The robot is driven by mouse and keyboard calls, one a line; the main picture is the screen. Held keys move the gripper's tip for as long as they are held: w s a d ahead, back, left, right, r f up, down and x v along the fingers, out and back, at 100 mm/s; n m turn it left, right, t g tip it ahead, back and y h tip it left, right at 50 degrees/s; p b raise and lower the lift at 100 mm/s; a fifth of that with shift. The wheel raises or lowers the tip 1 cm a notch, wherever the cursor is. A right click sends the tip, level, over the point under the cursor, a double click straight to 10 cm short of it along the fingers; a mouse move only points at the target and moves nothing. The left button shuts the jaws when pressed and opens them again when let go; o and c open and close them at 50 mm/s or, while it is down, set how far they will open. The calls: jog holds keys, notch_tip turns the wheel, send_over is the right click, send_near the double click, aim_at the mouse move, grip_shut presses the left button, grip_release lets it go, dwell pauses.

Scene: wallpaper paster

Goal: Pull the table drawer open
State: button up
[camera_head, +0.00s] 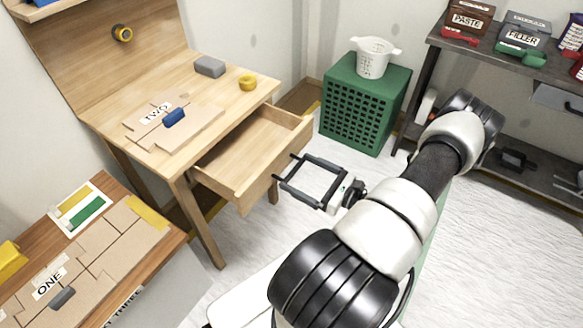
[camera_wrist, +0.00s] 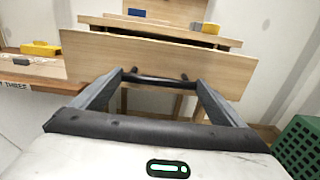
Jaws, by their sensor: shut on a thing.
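The wooden table (camera_head: 225,97) stands at the centre left, with its drawer (camera_head: 250,150) pulled well out and its empty inside showing. The drawer's front panel (camera_wrist: 215,72) fills the upper part of the wrist view. A dark bar handle (camera_wrist: 155,78) is on that panel. My gripper (camera_head: 285,168) is at the drawer front, its two fingers spread wide and reaching the two ends of the handle. In the wrist view my gripper (camera_wrist: 158,80) is shut on the handle across its length.
The tabletop holds a cardboard piece marked TWO (camera_head: 150,120), a grey block (camera_head: 209,67) and a yellow tape roll (camera_head: 248,83). A second table (camera_head: 170,240) is at lower left. A dark shelf (camera_head: 440,40) is at right.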

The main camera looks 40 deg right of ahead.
jog(key=shift+s, duration=0.15)
jog(key=o, duration=1.2)
jog(key=p+v, duration=0.1)
jog(key=v, duration=1.6)
jog(key=shift+s, duration=0.2)
jog(key=shift+w+d+r, duration=0.1)
